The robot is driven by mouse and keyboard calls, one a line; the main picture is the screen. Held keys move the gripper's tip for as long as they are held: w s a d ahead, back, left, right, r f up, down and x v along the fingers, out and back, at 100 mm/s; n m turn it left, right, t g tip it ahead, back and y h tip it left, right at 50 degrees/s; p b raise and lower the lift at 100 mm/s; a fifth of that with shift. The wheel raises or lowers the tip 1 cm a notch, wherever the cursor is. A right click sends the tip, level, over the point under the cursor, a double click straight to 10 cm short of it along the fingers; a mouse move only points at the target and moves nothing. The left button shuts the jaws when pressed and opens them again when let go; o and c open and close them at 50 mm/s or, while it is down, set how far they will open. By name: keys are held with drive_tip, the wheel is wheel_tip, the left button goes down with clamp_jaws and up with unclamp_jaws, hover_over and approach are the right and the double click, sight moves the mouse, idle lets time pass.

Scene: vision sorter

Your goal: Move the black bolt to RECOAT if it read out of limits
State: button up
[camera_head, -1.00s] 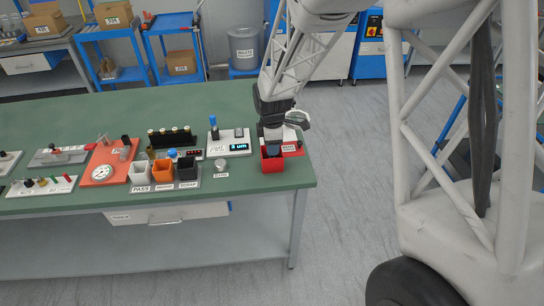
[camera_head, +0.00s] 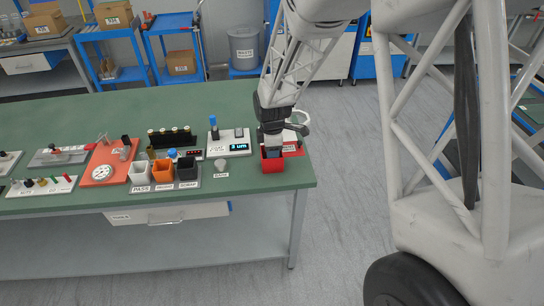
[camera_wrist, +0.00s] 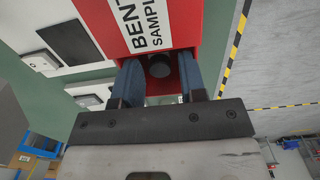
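My gripper (camera_wrist: 159,80) points down into the red box (camera_head: 283,164) at the bench's right end, its blue fingers on either side of a dark round piece (camera_wrist: 160,66). Narrow gaps seem to separate the piece from the fingers, so the gripper looks open. This piece may be the black bolt; its lower part is hidden. The white (camera_head: 140,174), orange (camera_head: 162,170) and black (camera_head: 187,168) bins stand left of the box; the orange one's label looks like RECOAT. The white gauge (camera_head: 229,143) has a lit display (camera_head: 240,147) that seems to show a value in um.
The red box carries a partly cut-off "BENT SAMPLE" label (camera_wrist: 145,25). A small round stand (camera_head: 221,166) sits between the bins and the box. A dark rack (camera_head: 172,138) is behind the bins. An orange-red dial fixture (camera_head: 103,170) is farther left. The bench front right is clear.

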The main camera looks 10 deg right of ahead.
drive_tip(key=c, duration=0.7)
drive_tip(key=shift+o, duration=0.2)
drive_tip(key=shift+r, duration=0.25)
drive_tip(key=shift+r, duration=2.85)
drive_tip(key=shift+a, duration=0.1)
drive_tip(key=shift+w+a+r, duration=0.2)
drive_tip(key=shift+w+a, duration=0.05)
drive_tip(key=shift+a, duration=0.15)
drive_tip(key=a+r+n, duration=0.2)
drive_tip(key=a+n, duration=0.1)
drive_tip(key=a, duration=1.4)
drive_tip(key=s+a+r+n, duration=0.1)
drive_tip(key=a+r+n, duration=0.2)
drive_tip(key=a, duration=1.5)
drive_tip(key=shift+r, duration=0.25)
